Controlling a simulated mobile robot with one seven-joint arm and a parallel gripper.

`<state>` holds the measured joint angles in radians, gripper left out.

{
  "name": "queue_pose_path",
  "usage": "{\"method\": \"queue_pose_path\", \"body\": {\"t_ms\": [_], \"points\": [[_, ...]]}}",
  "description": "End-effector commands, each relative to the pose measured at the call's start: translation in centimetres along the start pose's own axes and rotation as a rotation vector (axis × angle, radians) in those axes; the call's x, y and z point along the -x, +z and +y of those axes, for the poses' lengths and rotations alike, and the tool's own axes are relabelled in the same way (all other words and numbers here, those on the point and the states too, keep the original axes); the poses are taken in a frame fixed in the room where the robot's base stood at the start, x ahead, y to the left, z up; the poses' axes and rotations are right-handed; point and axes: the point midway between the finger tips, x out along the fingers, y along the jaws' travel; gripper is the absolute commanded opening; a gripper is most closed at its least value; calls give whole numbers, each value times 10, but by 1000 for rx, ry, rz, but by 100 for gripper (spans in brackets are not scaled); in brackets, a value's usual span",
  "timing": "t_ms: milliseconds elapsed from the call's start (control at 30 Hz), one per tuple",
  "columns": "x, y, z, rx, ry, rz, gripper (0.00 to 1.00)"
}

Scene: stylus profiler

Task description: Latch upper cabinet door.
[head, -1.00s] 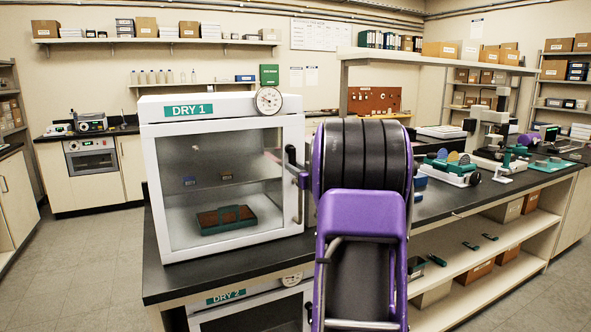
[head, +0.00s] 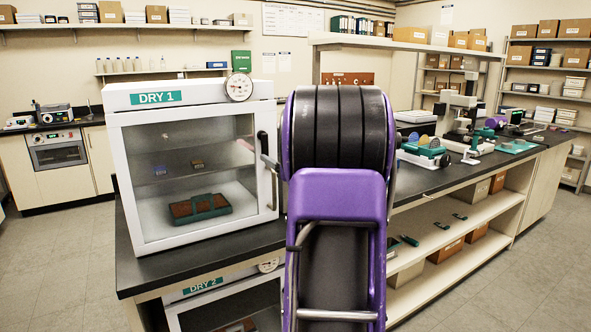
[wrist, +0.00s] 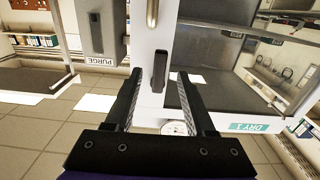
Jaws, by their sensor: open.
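The upper cabinet (head: 190,93), labelled DRY 1, stands on the black bench. Its glazed door (head: 187,243) looks closed against the frame; I cannot tell whether it is latched. A black latch handle (head: 263,144) stands roughly upright at the door's right edge. In the wrist view, which is upside down, the dark handle (wrist: 159,70) lies in line with the gap between my fingers. My gripper (wrist: 160,76) is open, with a finger on each side of that line and no visible contact.
A grey box marked PURGE (wrist: 97,30) is beside the handle. The lower DRY 2 cabinet (head: 215,290) is below. Open floor (head: 60,265) lies left.

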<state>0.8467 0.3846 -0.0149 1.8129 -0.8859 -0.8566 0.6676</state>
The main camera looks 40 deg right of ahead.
Motion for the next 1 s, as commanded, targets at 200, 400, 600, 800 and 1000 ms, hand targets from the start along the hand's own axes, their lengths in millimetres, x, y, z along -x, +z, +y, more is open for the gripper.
{"method": "queue_pose_path", "body": {"t_ms": [200, 400, 600, 800, 1000], "points": [[57, -2, 2, 1, 5, 0, 55], [100, -1, 1, 1, 4, 1, 55], [124, -1, 1, 2, 2, 1, 55], [130, 0, 0, 1, 1, 0, 55], [130, 0, 0, 1, 1, 0, 55]]}}
